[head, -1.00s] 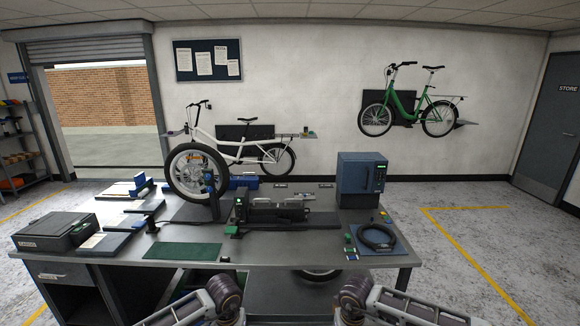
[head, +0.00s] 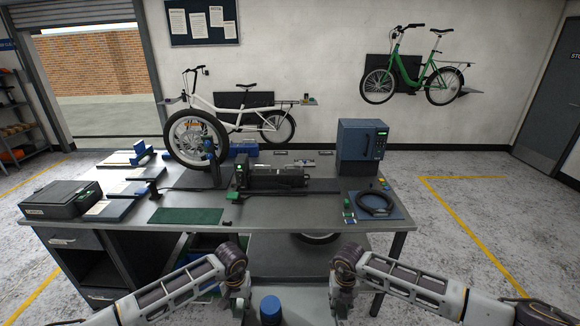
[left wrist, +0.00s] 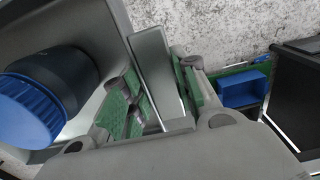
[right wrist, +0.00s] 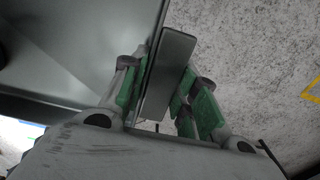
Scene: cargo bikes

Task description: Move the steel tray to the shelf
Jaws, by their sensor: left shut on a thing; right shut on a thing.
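The steel tray (head: 303,291) is low in front of the bench, between my two arms; its near part is cut off by the head view. A dark bottle with a blue cap (head: 270,306) stands in it, large in the left wrist view (left wrist: 30,108). My left gripper (head: 237,300) is shut on the tray's flat grey handle, seen in the left wrist view (left wrist: 153,65). My right gripper (head: 342,298) is shut on the opposite handle, seen in the right wrist view (right wrist: 168,75). The bench's lower shelf (head: 280,251) lies beyond the tray, under the worktop.
The bench worktop (head: 270,212) carries a vice, a blue cabinet (head: 361,148), a black case and a bike wheel. A tyre (head: 316,238) lies below the worktop. A shelf rack (head: 20,125) stands far left. Floor right of the bench is clear.

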